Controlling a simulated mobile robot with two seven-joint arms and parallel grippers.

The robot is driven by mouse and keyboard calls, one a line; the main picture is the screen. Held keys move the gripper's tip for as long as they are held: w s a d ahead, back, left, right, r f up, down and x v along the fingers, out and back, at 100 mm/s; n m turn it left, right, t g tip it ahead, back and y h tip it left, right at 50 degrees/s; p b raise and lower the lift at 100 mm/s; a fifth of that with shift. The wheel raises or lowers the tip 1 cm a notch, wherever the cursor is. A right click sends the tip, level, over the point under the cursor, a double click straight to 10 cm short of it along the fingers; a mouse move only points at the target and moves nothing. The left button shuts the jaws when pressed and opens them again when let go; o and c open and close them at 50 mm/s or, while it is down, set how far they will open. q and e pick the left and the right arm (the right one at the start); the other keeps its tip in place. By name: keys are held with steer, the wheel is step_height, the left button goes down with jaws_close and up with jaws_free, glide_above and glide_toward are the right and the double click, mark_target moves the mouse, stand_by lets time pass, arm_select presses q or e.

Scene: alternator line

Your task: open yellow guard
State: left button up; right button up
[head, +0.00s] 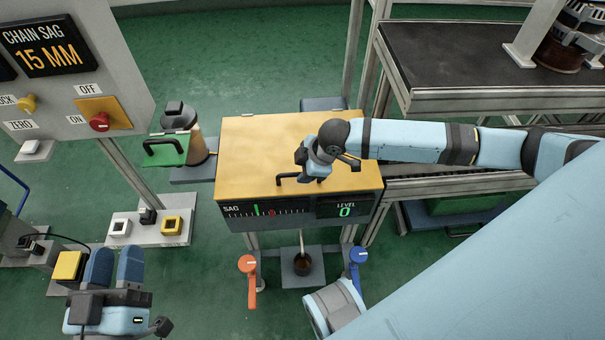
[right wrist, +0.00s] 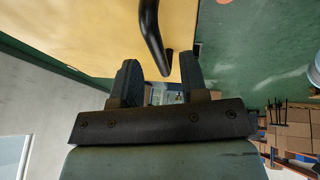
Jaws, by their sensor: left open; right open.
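The yellow guard (head: 250,140) lies flat over the top of a grey box with a front panel reading SAG and LEVEL 0. Its black handle (head: 288,180) is near the front edge, partly hidden by my right gripper (head: 306,167). In the right wrist view, my right gripper (right wrist: 160,78) is open, and the dark handle bar (right wrist: 151,38) shows between and beyond its fingers, not gripped. The yellow guard (right wrist: 75,30) fills the upper left there. My left gripper (head: 116,268) is open and empty at the lower left, far from the guard.
A green block with a black handle (head: 172,148) stands left of the box. An orange lever (head: 250,280) and a blue lever (head: 358,268) flank a small dark cup (head: 302,264) below. A control panel (head: 75,70) is at upper left; a conveyor (head: 460,55) is at upper right.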

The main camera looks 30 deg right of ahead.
arm_select(q)
steer(key=shift+d+r, duration=0.15)
steer(key=shift+r, duration=0.35)
arm_select(e)
steer(key=shift+w+a+f, duration=0.2)
steer(key=shift+f, duration=0.35)
jaws_close()
arm_select(q)
steer(key=shift+r, duration=0.1)
arm_select(e)
steer(key=shift+r, duration=0.15)
